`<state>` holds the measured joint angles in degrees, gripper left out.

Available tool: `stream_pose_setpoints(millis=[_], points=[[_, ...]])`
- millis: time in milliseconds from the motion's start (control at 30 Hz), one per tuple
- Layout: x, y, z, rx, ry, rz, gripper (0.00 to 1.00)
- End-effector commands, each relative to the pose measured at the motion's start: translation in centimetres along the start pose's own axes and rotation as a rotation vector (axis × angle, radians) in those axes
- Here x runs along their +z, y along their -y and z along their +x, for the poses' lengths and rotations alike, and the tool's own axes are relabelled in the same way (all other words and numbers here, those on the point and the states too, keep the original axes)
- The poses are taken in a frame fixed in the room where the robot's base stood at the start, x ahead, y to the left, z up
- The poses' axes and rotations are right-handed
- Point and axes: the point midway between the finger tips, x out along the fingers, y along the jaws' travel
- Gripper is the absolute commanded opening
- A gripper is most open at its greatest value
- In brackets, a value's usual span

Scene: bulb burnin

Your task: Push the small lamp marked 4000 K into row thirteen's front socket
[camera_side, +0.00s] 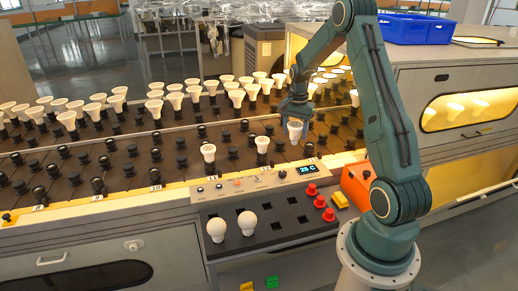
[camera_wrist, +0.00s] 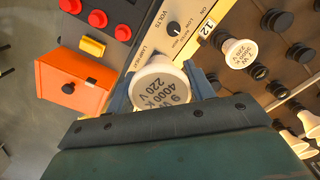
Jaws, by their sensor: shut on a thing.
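My gripper (camera_side: 294,117) is shut on a small white lamp (camera_side: 295,131) and holds it upright above the front of the socket bed. In the wrist view the lamp (camera_wrist: 160,91) sits between the blue fingers, and its face reads 4000 K and 220 V. A dark empty socket (camera_side: 309,150) stands just below and to the right of the lamp in the side view; the lamp looks apart from it. I cannot read that row's number there. The tag 12 (camera_wrist: 206,36) shows in the wrist view; the held lamp and gripper hide the area beside it.
A seated white lamp (camera_side: 262,144) stands close left of the held one, with another (camera_side: 208,152) farther left. Many lamps fill the rows behind. In front are a control panel (camera_side: 250,184), red buttons (camera_side: 320,201), an orange box (camera_side: 357,186) and two round bulbs (camera_side: 247,221).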

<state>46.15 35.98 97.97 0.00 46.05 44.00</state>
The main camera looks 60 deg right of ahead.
Motion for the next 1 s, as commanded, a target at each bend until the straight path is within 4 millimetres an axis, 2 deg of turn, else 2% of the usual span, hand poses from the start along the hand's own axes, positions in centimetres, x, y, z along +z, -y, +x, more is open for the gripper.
stream_pose_setpoints(millis=[100, 500, 1000], points=[[-2.4, 0.7, 0.3, -0.001, -0.001, 0.003, 0.3], [-9.7, 1.9, 1.5, -0.001, -0.001, 0.002, 0.3], [-17.7, 1.1, 3.4, -0.001, -0.001, 0.002, 0.3]])
